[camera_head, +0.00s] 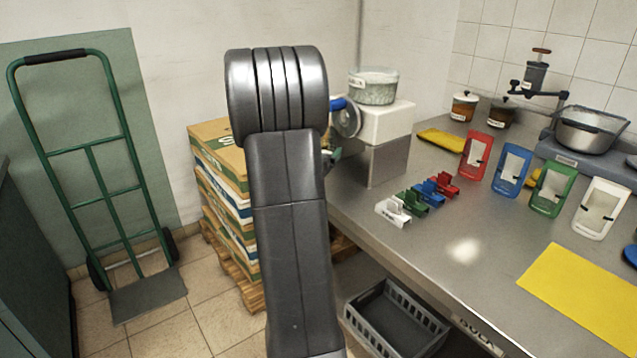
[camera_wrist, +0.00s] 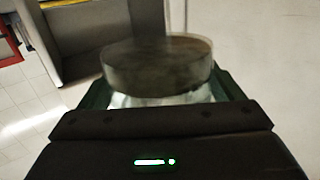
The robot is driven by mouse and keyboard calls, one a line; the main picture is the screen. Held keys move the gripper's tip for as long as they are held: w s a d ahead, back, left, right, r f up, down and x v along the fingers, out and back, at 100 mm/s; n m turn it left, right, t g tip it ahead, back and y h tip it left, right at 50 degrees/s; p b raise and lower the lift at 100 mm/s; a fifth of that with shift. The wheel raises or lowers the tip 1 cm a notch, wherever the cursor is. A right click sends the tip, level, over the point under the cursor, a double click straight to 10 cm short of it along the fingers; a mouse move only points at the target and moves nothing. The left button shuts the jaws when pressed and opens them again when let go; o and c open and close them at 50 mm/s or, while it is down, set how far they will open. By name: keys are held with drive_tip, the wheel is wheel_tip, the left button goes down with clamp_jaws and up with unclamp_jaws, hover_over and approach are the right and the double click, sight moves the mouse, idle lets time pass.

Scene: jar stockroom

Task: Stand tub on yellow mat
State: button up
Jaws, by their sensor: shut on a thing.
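My gripper (camera_wrist: 157,95) is shut on a round tub (camera_wrist: 157,68), seen in the wrist view between green jaw pads. The tub has a see-through, greyish upper wall and a pale lower part; it is slightly blurred. In the head view my arm hides the tub and most of the gripper; only a bit of green shows beside the arm. The gripper is left of the counter's back end. A flat yellow mat (camera_head: 588,302) lies on the counter at the front right, bare where it shows.
A speckled round container (camera_head: 373,85) stands on a white block (camera_head: 380,122) near my arm. Coloured holders (camera_head: 415,201) and several upright framed panels (camera_head: 511,169) stand on the steel counter. A smaller yellow piece (camera_head: 441,142) lies farther back. Stacked boxes (camera_head: 218,190) stand left.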

drive_tip(key=shift+f+b, duration=0.75)
drive_tip(key=shift+f, duration=2.8)
drive_tip(key=shift+f, duration=0.2)
drive_tip(key=o, duration=0.8)
drive_tip(key=shift+o, duration=0.2)
